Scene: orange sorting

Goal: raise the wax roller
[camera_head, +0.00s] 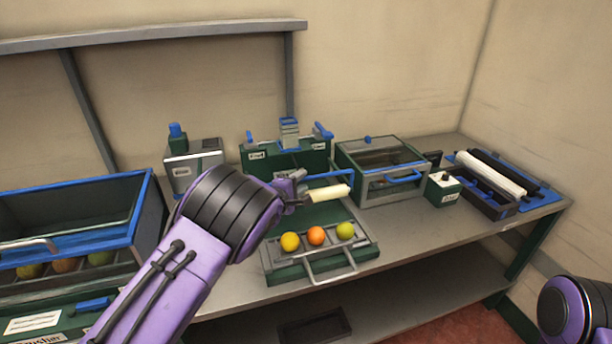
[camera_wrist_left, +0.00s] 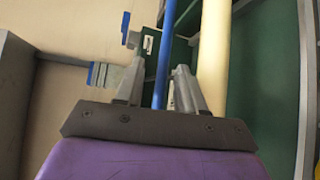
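A cream roller (camera_head: 326,194) with a blue bar (camera_head: 330,176) beside it sits on the green machine in the middle of the bench, behind the tray; I take it for the wax roller. My left gripper (camera_head: 300,195) is at the left end of this roller, partly hidden by its own wrist. In the left wrist view, the open fingers (camera_wrist_left: 160,66) stand on either side of the blue bar (camera_wrist_left: 165,45), with gaps visible. The cream roller (camera_wrist_left: 213,55) lies just right of the right finger. My right gripper is out of view.
A tray (camera_head: 318,270) holding three fruits stands in front of the machine. A glass-lidded box (camera_head: 385,172) is to the right, then a unit with white and black rollers (camera_head: 492,172). A blue-rimmed bin (camera_head: 75,235) stands left. The bench's front right (camera_head: 455,228) is clear.

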